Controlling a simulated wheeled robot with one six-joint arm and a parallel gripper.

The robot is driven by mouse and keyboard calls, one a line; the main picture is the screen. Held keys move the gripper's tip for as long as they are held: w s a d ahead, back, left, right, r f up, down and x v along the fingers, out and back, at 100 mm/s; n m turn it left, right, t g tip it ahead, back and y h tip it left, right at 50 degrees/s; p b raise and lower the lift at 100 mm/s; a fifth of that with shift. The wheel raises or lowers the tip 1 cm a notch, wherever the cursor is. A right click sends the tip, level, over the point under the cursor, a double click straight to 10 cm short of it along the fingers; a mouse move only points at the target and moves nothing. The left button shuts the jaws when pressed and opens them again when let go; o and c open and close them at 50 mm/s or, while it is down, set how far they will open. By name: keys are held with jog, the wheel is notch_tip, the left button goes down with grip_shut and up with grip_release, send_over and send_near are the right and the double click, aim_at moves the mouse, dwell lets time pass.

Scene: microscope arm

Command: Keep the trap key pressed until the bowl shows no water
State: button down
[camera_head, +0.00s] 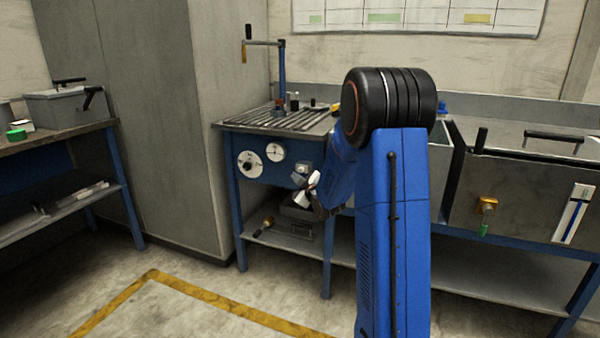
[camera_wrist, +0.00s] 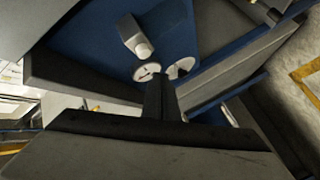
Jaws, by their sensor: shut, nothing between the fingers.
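My gripper (camera_head: 309,190) is in front of the blue panel (camera_head: 262,176) of the middle bench, partly behind my own arm. In the wrist view its dark fingers (camera_wrist: 160,92) are together and hold nothing. A small grey block (camera_head: 303,168) sits on the panel just above and behind the gripper. The wrist view shows a grey block with a pale round end (camera_wrist: 134,36) beyond the fingertips, apart from them. I cannot tell for sure whether this is the trap key. No bowl or water level can be made out clearly.
Two round dials (camera_head: 249,163) (camera_head: 275,151) are on the panel left of the gripper. A slatted top (camera_head: 285,119) with a crank post (camera_head: 282,75) is above. A grey tank (camera_head: 520,190) with a brass valve (camera_head: 487,205) stands right. Yellow-lined floor (camera_head: 200,295) is clear.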

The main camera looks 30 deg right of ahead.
jog(key=shift+s+a, duration=0.85)
jog(key=shift+a, duration=0.15)
jog(key=shift+a, duration=0.1)
jog(key=s+a+r+m+g, duration=0.1)
jog(key=s+a+m+g, duration=0.3)
jog(key=s, duration=0.6)
jog(key=s+a+r+m+g, duration=0.1)
jog(key=s+a+g, duration=0.1)
jog(key=s+a, duration=0.7)
jog(key=s+a+r+m+g, duration=0.2)
jog(key=s+a+g, duration=0.1)
jog(key=s, duration=0.9)
jog(key=s+a+f+g+y, duration=0.1)
jog(key=s+a, duration=0.1)
jog(key=s, duration=0.7)
jog(key=s+a+f+m+g, duration=0.1)
jog(key=s+a+f+g, duration=0.1)
jog(key=s, duration=0.8)
jog(key=shift+a+f+m+y, duration=0.3)
jog(key=shift+a+y, duration=0.1)
jog(key=shift+a, duration=0.2)
